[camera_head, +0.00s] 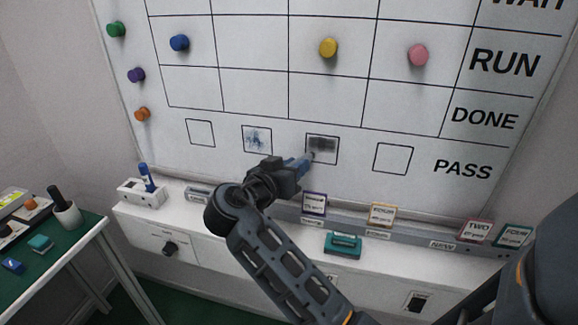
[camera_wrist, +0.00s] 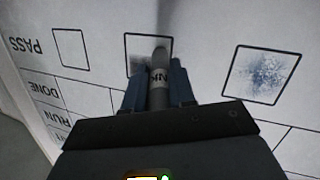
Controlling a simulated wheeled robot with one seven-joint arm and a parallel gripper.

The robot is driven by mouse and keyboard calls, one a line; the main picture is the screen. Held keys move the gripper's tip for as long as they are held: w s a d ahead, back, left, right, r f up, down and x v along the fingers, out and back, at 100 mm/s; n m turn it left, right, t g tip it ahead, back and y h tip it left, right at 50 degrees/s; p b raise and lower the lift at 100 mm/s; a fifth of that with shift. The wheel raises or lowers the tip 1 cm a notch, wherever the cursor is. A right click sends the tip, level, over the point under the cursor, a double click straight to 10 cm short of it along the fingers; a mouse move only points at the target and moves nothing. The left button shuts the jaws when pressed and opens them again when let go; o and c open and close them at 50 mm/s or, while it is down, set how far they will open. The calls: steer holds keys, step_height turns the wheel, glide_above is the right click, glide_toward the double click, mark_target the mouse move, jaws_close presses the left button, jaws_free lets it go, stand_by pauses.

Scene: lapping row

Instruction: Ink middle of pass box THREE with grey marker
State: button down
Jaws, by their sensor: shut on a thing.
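My gripper (camera_head: 302,163) is shut on a grey marker, at the lower part of the whiteboard. In the wrist view, the marker (camera_wrist: 158,88) points away from me between the fingers (camera_wrist: 157,74), with dark lettering partly visible on its barrel. Its tip is at a pass box (camera_wrist: 134,66); whether it touches the board I cannot tell. No number shows on the pass boxes.
The box to its left (camera_head: 257,139) has blue scribble; the outer boxes (camera_head: 200,132) (camera_head: 392,158) are blank. Coloured magnets (camera_head: 328,47) sit higher. Below, a ledge holds small cards (camera_head: 383,214), a teal eraser-like block (camera_head: 342,244) and a white holder with a blue marker (camera_head: 147,178).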

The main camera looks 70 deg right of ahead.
steer(key=s, duration=0.4)
steer(key=s+d, duration=0.1)
steer(key=shift+s, duration=0.4)
steer(key=shift+w, duration=0.1)
steer(key=w+a+b, duration=0.1)
steer(key=w+b, duration=0.2)
steer(key=w, duration=0.4)
stand_by(0.7)
steer(key=shift+a, duration=0.1)
steer(key=shift+s+a, duration=0.2)
steer(key=shift+a, duration=1.3)
steer(key=shift+s+a, duration=0.2)
steer(key=shift+a, duration=1.25)
steer(key=shift+a, duration=0.1)
